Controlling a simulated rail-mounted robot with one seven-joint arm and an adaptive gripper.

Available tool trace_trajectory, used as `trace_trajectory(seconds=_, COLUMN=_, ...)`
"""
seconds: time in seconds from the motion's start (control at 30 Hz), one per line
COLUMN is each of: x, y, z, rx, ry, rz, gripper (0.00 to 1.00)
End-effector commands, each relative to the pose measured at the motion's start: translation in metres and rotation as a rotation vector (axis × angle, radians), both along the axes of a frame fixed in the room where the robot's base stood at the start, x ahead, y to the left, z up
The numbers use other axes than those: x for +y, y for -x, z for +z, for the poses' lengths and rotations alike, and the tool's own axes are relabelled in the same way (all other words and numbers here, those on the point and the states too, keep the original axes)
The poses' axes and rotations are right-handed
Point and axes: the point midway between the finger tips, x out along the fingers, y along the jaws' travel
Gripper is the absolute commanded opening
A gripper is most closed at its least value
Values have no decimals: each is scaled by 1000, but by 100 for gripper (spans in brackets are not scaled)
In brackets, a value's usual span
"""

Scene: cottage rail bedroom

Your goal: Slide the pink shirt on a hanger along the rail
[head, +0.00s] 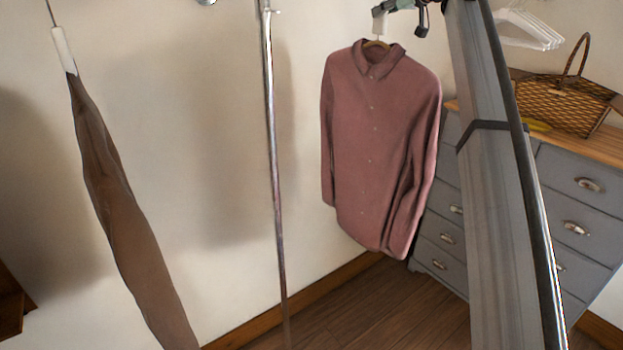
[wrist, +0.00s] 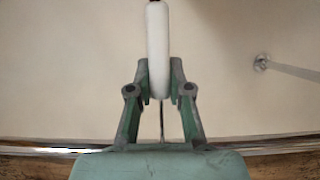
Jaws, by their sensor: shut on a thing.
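The pink shirt (head: 375,150) hangs upright on its hanger in the head view, clear of the floor. A white grip piece (head: 380,23) sits on the hanger's stem above the collar. My gripper (head: 386,8) is at this piece, near the top edge of the picture. In the wrist view my gripper's two green fingers (wrist: 159,75) are closed on either side of the white grip piece (wrist: 158,30). The shirt is not visible in the wrist view. A shiny rail (wrist: 45,150) crosses the bottom of the wrist view, partly hidden by my gripper.
A brown garment (head: 120,190) hangs at the left from its own white piece. A metal pole (head: 270,130) stands between it and the shirt. A grey dresser (head: 570,190) with a wicker basket (head: 565,100) is at the right. White hangers (head: 528,30) hang behind.

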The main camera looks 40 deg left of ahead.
Motion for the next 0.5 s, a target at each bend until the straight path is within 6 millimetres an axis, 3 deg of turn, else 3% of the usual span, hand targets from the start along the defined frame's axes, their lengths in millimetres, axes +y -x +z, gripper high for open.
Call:
trace_trajectory(seconds=0.27, x=0, y=1, z=0, rx=0, ry=1, rz=1, gripper=0)
trace_trajectory(seconds=0.3, x=0, y=1, z=0, rx=0, ry=1, rz=1, gripper=22)
trace_trajectory(seconds=0.37, x=0, y=1, z=0, rx=0, ry=1, rz=1, gripper=43)
trace_trajectory(seconds=0.4, x=0, y=1, z=0, rx=0, ry=1, rz=1, gripper=48)
trace_trajectory(seconds=0.5, x=0, y=1, z=0, rx=0, ry=1, rz=1, gripper=48)
